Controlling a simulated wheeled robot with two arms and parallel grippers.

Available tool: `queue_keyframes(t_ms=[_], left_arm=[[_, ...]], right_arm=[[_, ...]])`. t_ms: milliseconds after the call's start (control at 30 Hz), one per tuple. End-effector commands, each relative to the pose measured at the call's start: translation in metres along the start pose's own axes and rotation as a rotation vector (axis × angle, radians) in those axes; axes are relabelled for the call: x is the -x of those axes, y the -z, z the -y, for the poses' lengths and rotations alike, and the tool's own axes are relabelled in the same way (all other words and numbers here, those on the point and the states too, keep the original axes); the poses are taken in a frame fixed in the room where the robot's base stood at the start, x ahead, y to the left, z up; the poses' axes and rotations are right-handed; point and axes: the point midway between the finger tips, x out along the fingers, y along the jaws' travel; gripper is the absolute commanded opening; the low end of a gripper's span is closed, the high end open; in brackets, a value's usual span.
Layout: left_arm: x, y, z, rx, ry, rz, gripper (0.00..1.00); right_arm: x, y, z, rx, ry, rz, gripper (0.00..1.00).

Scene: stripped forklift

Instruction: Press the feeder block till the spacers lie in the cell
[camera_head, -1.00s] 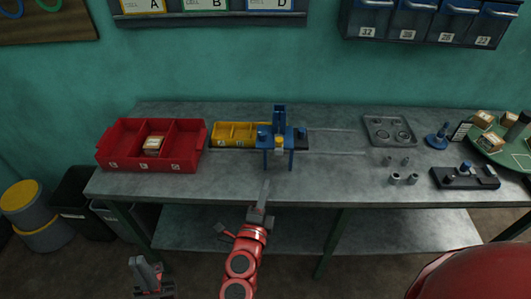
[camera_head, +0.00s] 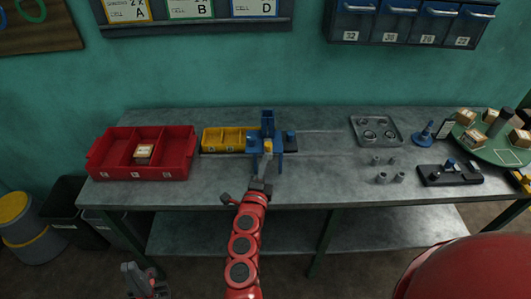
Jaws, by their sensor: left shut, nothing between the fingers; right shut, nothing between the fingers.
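The blue feeder frame (camera_head: 279,143) stands upright near the middle of the bench. A small yellowish block (camera_head: 267,146) shows at its front. The yellow tray with cells (camera_head: 215,138) adjoins its left side; its contents are too small to make out. Several grey cylindrical pieces (camera_head: 382,177) stand on the bench to the right; I cannot tell if they are the spacers. My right gripper (camera_head: 264,167) is shut and empty, its tips at the feeder's front by the block; contact is unclear. My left gripper (camera_head: 146,282) is shut and empty, low in front of the bench.
A red three-compartment bin (camera_head: 182,160) holds a carton (camera_head: 144,152) in its middle compartment. A grey tray (camera_head: 360,126), a blue stand (camera_head: 424,133), a black fixture (camera_head: 449,178) and a green turntable (camera_head: 466,140) occupy the right. Bench between feeder and grey pieces is clear.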

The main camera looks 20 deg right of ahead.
Motion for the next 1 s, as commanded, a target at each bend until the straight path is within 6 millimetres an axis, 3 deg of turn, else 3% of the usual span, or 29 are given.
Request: queue_keyframes(t_ms=[233, 733, 1000], left_arm=[[-0.015, 0.003, 0.001, 0.0, 0.0, 0.0, 0.0], [-0.012, 0.002, 0.001, 0.0, 0.0, 0.0, 0.0], [0.005, -0.001, 0.0, 0.0, 0.0, 0.0, 0.0]], right_arm=[[-0.027, -0.001, 0.002, 0.002, 0.001, 0.002, 0.0], [-0.035, -0.001, -0.002, 0.0, -0.001, 0.0, 0.0], [-0.077, -0.008, -0.002, -0.001, 0.001, -0.002, 0.0]])
